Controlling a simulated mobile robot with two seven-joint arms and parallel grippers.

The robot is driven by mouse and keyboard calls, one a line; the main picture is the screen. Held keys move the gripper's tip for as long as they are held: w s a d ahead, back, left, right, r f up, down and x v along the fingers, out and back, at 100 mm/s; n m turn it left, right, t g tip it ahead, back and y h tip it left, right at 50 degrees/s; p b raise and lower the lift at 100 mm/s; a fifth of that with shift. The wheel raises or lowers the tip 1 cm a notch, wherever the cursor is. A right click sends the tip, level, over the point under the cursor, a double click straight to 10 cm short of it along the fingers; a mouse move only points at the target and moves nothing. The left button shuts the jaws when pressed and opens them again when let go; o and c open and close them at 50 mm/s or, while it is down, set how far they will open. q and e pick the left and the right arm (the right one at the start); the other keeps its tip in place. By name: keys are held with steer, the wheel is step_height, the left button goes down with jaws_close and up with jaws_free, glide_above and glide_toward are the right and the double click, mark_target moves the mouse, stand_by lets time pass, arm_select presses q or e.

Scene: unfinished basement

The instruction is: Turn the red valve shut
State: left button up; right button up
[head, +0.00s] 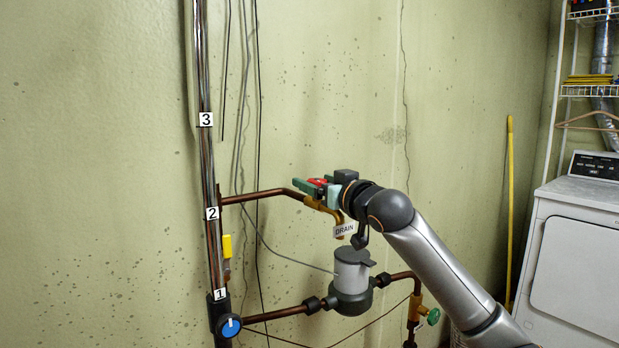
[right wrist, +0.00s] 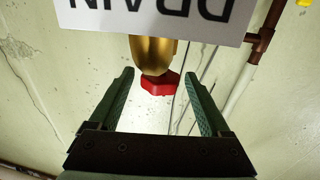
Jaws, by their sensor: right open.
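The red valve (head: 317,182) sits on the brass drain spigot at the end of a copper branch pipe, partly hidden by my right gripper (head: 318,188). In the right wrist view, its red handle (right wrist: 161,85) shows on the brass body (right wrist: 152,54), between the tips of the two green fingers and clear of both. My right gripper is open and holds nothing; it also shows in the right wrist view (right wrist: 160,78). A white DRAIN tag (head: 344,230) hangs below the spigot. My left gripper is not in view.
Nearby are a vertical pipe (head: 203,80) with number labels, a yellow handle (head: 227,246), a blue knob (head: 231,327), a grey filter housing (head: 352,275) and a green valve wheel (head: 433,317). A white washer or dryer (head: 575,255) stands at right.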

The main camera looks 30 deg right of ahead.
steer(key=shift+w, duration=1.7)
jaws_close()
